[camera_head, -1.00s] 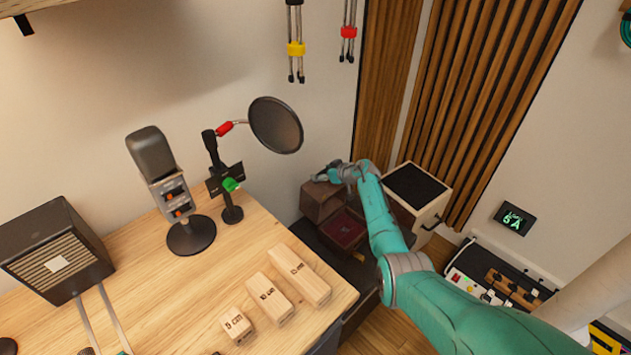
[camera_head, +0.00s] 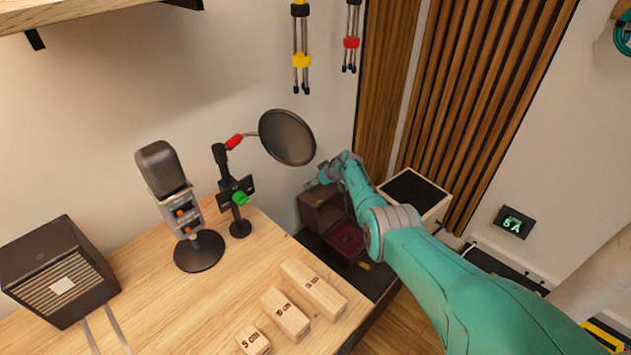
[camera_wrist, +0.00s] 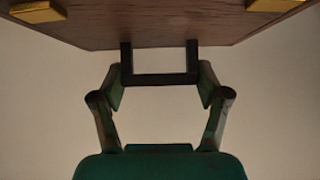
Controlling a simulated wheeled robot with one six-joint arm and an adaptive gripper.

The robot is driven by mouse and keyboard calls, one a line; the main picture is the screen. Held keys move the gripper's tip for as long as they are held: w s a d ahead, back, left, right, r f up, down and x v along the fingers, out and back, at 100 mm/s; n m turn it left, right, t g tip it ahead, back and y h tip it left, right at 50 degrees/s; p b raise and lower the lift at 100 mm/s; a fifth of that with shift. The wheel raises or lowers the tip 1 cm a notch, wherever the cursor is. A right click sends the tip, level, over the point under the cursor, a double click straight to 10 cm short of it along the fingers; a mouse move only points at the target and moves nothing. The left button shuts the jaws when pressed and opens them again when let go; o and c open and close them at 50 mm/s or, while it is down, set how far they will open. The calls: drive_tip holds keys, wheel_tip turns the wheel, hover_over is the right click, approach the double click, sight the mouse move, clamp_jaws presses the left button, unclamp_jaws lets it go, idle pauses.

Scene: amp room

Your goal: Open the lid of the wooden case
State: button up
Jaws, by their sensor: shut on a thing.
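The wooden case (camera_head: 345,244) is low in the head view, beyond the table's right edge, and its red interior shows. Its brown lid (camera_head: 322,211) is raised and stands steeply at the back of the case. My gripper (camera_head: 314,184) is at the lid's upper edge, small in that view. In the wrist view, the lid (camera_wrist: 160,33) spans the top of the picture as a wooden panel with brass corner pieces. The exact contact is dark and hard to make out.
A white cabinet with a black top (camera_head: 417,192) stands close right of the case, near my arm. The wooden table (camera_head: 215,290) holds a microphone (camera_head: 178,205), a pop filter (camera_head: 287,137) and labelled wooden blocks (camera_head: 313,290). A slatted panel (camera_head: 490,110) is behind.

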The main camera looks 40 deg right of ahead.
drive_tip(key=shift+w+r, duration=0.25)
drive_tip(key=shift+r, duration=0.05)
drive_tip(key=o, duration=1.4)
drive_tip(key=shift+o, duration=1.4)
drive_tip(key=shift+s+f, duration=0.1)
drive_tip(key=shift+f, duration=0.05)
drive_tip(key=shift+s, duration=0.2)
drive_tip(key=v, duration=1.1)
drive_tip(key=shift+s+r, duration=0.15)
drive_tip(key=shift+r, duration=0.15)
